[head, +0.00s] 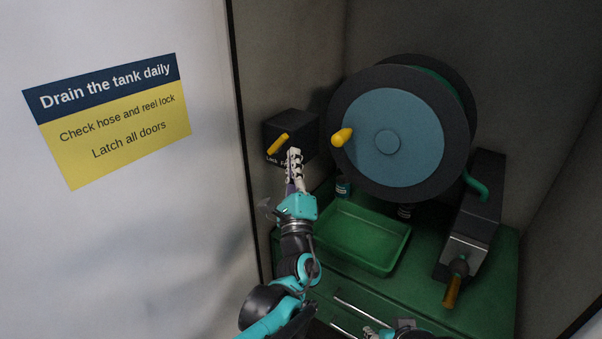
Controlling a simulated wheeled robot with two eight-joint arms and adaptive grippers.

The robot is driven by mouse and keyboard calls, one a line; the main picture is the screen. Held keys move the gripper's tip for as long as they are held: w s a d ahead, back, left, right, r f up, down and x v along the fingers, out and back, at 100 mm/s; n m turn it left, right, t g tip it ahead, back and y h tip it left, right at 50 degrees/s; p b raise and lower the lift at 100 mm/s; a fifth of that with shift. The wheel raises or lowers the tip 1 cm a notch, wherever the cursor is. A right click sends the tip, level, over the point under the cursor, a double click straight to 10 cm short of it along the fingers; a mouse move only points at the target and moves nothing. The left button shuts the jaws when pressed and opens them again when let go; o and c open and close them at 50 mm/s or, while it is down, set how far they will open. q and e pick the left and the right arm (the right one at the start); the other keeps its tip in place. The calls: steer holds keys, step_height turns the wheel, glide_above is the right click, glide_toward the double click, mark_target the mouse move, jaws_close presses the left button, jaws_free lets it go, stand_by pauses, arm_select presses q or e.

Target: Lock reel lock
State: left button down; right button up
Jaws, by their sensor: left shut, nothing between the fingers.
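The reel lock is a black box (303,126) on the cabinet's left wall, with a yellow lever (278,144) on its front. The lever slants, upper end to the right. A label under it is partly hidden and seems to start with "Lock". My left gripper (294,154) is shut and empty, its fingertips in front of the box just right of the lever; I cannot tell if they touch. The hose reel (385,145) has a blue face and a yellow crank knob (342,137). My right gripper (372,333) barely shows at the bottom edge.
A green tray (358,262) lies on the green cabinet floor under the reel. Small cans stand behind it. At right is a dark housing (480,205) with an orange-handled valve (453,290). A white panel with a sign (110,118) fills the left side.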

arm_select(q)
steer(key=shift+w+a+r, duration=0.2)
steer(key=shift+a+r, duration=0.35)
steer(key=shift+w+r+p, duration=0.1)
steer(key=shift+r+p, duration=0.05)
steer(key=shift+p, duration=0.15)
